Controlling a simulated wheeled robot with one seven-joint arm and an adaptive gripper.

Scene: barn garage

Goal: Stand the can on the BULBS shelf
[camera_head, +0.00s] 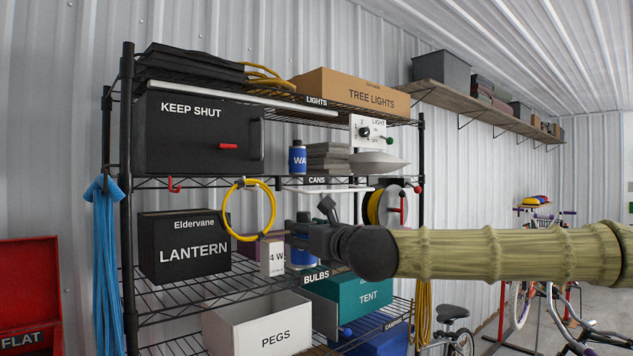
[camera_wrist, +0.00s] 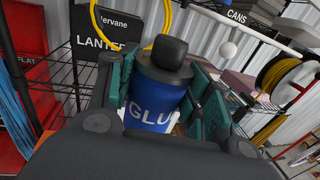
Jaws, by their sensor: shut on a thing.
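My gripper (camera_head: 298,230) reaches in from the right in the head view and is shut on a blue can with a dark cap (camera_head: 303,258). In the wrist view the can (camera_wrist: 150,112) shows white letters "GLU" between the teal finger pads. The can looks upright. It is over the BULBS shelf (camera_head: 185,299), beside a small white box (camera_head: 272,257) marked "4 W". The gripper hides the can's middle, and I cannot tell whether its base touches the shelf. The BULBS label (camera_head: 315,278) is on the shelf's front edge, just below the can.
A black LANTERN box (camera_head: 185,248) stands on the shelf's left. A yellow hose loop (camera_head: 250,237) hangs in front. The CANS shelf above holds another blue can (camera_head: 297,157) and grey stacked items (camera_head: 328,157). Below are a PEGS bin (camera_head: 258,328) and a teal TENT box (camera_head: 365,294).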

